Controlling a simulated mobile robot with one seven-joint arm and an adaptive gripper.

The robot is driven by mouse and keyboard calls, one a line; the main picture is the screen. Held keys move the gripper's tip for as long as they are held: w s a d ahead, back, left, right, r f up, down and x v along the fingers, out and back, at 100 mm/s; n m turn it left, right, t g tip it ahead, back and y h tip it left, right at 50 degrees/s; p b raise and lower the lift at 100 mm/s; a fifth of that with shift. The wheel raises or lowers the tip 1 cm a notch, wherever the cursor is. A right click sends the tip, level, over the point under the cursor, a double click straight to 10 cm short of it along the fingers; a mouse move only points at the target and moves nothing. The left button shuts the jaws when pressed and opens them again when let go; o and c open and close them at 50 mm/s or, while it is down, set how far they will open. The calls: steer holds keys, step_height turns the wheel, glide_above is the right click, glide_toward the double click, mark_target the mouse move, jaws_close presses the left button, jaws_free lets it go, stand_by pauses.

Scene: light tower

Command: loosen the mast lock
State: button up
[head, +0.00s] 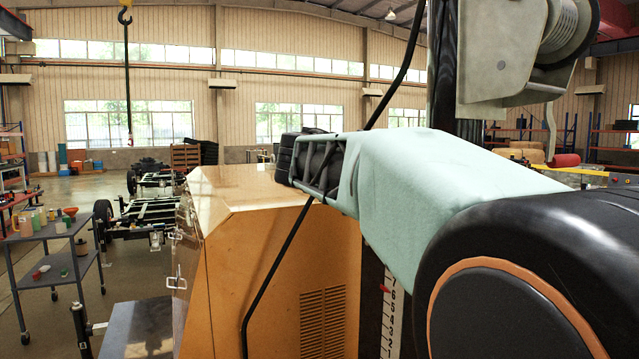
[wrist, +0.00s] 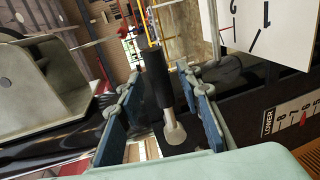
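In the wrist view a lever with a black cylindrical grip (wrist: 155,76) and a pale metal rod ending in a round boss (wrist: 174,132) lies between the fingers of my gripper (wrist: 160,78). It looks like the mast lock handle. The two blue-padded fingers are apart, one on each side of the lever, with visible gaps between pads and lever. Whether the grip is at the same depth as the fingertips is hard to tell. In the head view my arm reaches over the orange cabinet; the fingers and the lever cannot be made out there.
The orange cabinet (head: 255,225) stands below my arm. A scale strip (wrist: 292,122) marked LOWER, with a red pointer, is right of the fingers. A grey winch housing (head: 510,60) and dark mast stand close by. A cart (head: 55,250) is at far left.

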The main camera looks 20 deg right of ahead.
steer(key=v, duration=1.2)
